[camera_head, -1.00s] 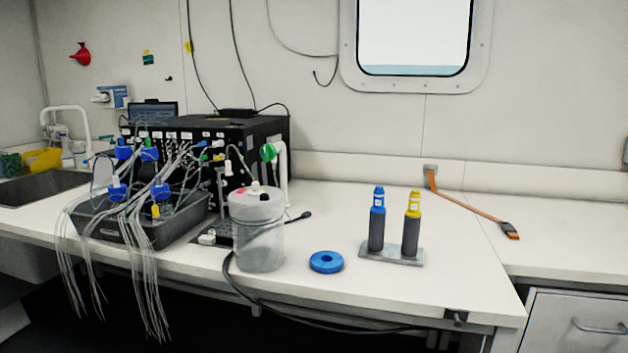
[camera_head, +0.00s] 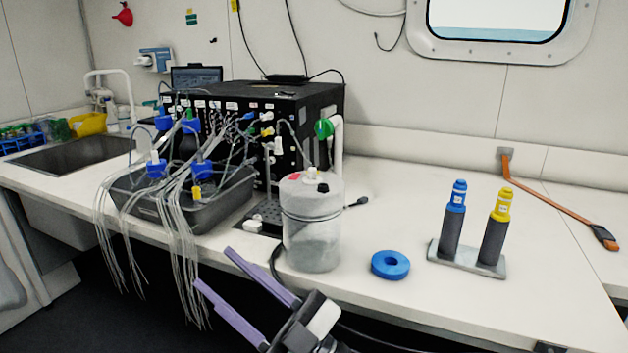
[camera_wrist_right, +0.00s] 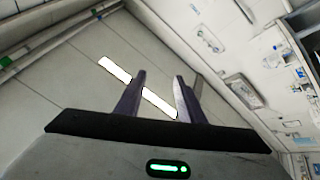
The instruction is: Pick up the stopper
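A clear jar (camera_head: 312,235) with a whitish lid stands near the front edge of the bench in the head view. A small black stopper-like piece (camera_head: 323,188) sits on its lid, beside a white fitting (camera_head: 312,173). I cannot tell for sure which piece is the stopper. My right gripper (camera_head: 214,268) has two purple fingers, spread apart and empty, in front of the bench edge and left of the jar, not touching it. In the right wrist view its fingers (camera_wrist_right: 160,76) are also apart with nothing between them. My left gripper is not in view.
A blue ring (camera_head: 390,265) lies right of the jar. A rack (camera_head: 467,262) holds a blue-capped and a yellow-capped bottle. Left of the jar are a grey tray (camera_head: 150,205) with hanging thin tubes and a black instrument (camera_head: 325,105). The bench right of the ring is partly clear.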

